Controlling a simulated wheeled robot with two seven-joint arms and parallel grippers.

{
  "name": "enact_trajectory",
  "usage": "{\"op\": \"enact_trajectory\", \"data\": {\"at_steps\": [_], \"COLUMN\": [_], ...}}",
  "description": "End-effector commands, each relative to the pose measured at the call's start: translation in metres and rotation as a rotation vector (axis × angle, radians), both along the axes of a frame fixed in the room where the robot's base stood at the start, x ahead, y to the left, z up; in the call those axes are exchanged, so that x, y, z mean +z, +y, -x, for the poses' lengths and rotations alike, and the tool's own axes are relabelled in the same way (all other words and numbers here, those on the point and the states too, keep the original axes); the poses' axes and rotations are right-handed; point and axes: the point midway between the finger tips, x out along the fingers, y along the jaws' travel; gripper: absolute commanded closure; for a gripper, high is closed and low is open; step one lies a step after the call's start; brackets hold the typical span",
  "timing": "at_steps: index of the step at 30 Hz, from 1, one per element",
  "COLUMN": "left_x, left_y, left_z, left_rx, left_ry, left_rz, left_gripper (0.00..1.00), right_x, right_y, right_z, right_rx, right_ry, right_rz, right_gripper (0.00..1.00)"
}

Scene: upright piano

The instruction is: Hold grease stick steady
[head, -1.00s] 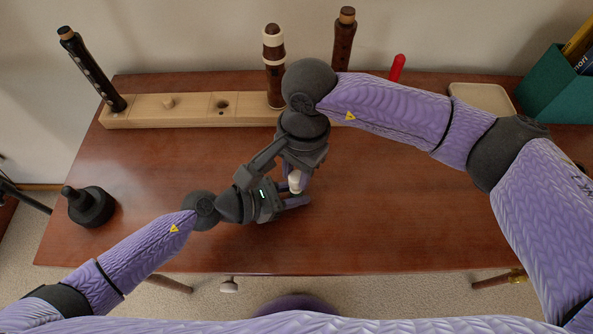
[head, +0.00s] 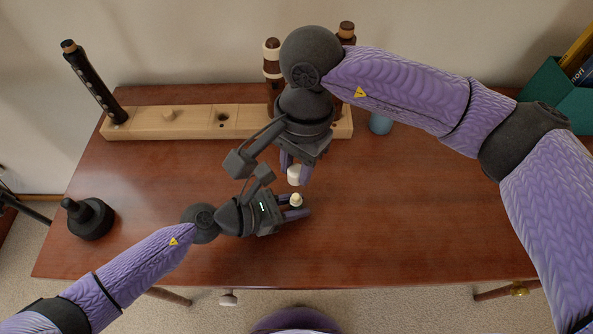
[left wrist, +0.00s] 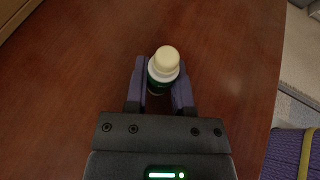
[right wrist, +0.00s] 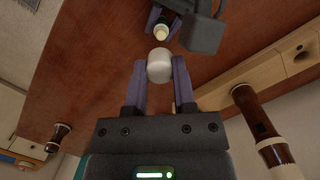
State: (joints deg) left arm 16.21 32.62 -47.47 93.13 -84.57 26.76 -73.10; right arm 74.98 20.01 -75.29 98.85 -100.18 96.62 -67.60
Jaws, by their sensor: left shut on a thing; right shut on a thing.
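The grease stick (head: 296,200) is a small green tube with a white collar and a bare cream tip, clearest in the left wrist view (left wrist: 165,66). My left gripper (head: 301,209) is shut around its body and holds it roughly upright above the table, tip up. My right gripper (head: 293,174) is shut on a white rounded cap (right wrist: 160,66), just above and behind the stick in the head view. A gap separates the cap from the stick. The right wrist view shows the cream tip (right wrist: 162,33) beyond the cap. The stick's lower end is hidden by the left gripper.
A pale wooden stand (head: 180,122) lies along the table's back. A dark instrument joint (head: 95,85) stands at its left end. A banded piece (head: 272,62) stands behind my right arm. A black stand (head: 90,218) is at left. The front right table (head: 410,210) is clear.

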Motion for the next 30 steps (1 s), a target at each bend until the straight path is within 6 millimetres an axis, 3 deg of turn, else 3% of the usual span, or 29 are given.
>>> {"op": "enact_trajectory", "data": {"at_steps": [9, 10, 15, 23, 26, 30], "left_x": [0.0, 0.0, 0.0, 0.0, 0.005, 0.02], "left_y": [0.0, 0.0, 0.0, 0.002, 0.015, 0.049], "left_z": [0.0, 0.0, 0.0, 0.001, 0.006, 0.02], "left_rx": [0.0, 0.0, 0.0, 0.0, 0.002, 0.0], "left_ry": [0.0, 0.0, 0.0, 0.0, 0.001, 0.003], "left_rz": [0.0, 0.0, 0.0, 0.0, -0.002, -0.004], "left_gripper": [1.0, 0.66, 0.3, 0.29, 0.29, 0.29], "right_x": [0.007, 0.007, 0.007, 0.007, 0.007, 0.007], "right_y": [0.0, 0.0, 0.0, 0.0, 0.0, 0.0], "right_z": [0.0, 0.0, 0.0, 0.0, 0.0, 0.0], "right_rx": [0.001, 0.001, 0.001, 0.001, 0.001, 0.001], "right_ry": [-0.001, -0.001, 0.0, 0.0, 0.0, 0.0], "right_rz": [0.0, 0.0, 0.0, 0.0, 0.0, 0.0], "right_gripper": [1.0, 1.0, 1.0, 1.0, 1.0, 1.0]}}
